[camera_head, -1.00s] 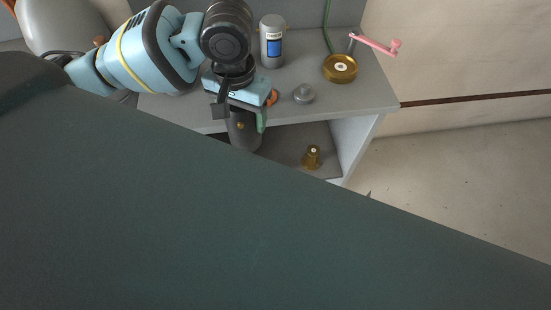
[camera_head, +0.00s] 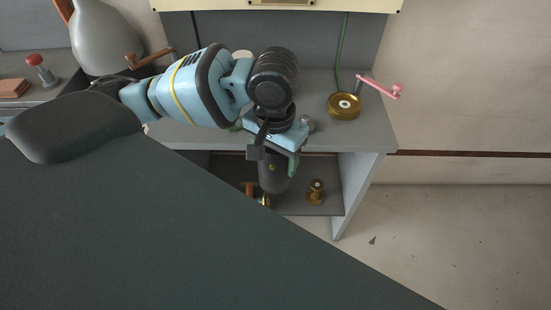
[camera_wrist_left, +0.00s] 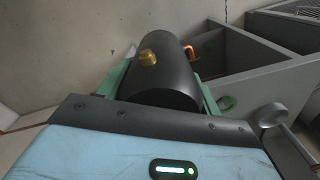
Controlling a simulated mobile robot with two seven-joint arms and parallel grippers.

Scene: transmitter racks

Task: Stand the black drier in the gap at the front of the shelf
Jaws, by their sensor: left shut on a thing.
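The black drier (camera_head: 272,176) is a dark cylinder. It hangs below my left gripper (camera_head: 276,166), which is shut on it, in front of the open lower part of the grey bench. In the left wrist view the drier (camera_wrist_left: 172,72) lies between the two green fingers, and a brass fitting (camera_wrist_left: 148,58) sticks out of its side. The lower shelf (camera_head: 300,208) shows to the right of the drier, with a brass piece (camera_head: 316,191) standing on it. The drier and a large dark surface hide much of the shelf's left part. My right gripper is not in view.
The bench top (camera_head: 365,133) is above the shelf and carries a brass wheel (camera_head: 344,106) and a pink crank (camera_head: 380,87). A grey side panel (camera_head: 352,190) closes the shelf on the right. A copper-coloured piece (camera_head: 249,188) shows left of the drier.

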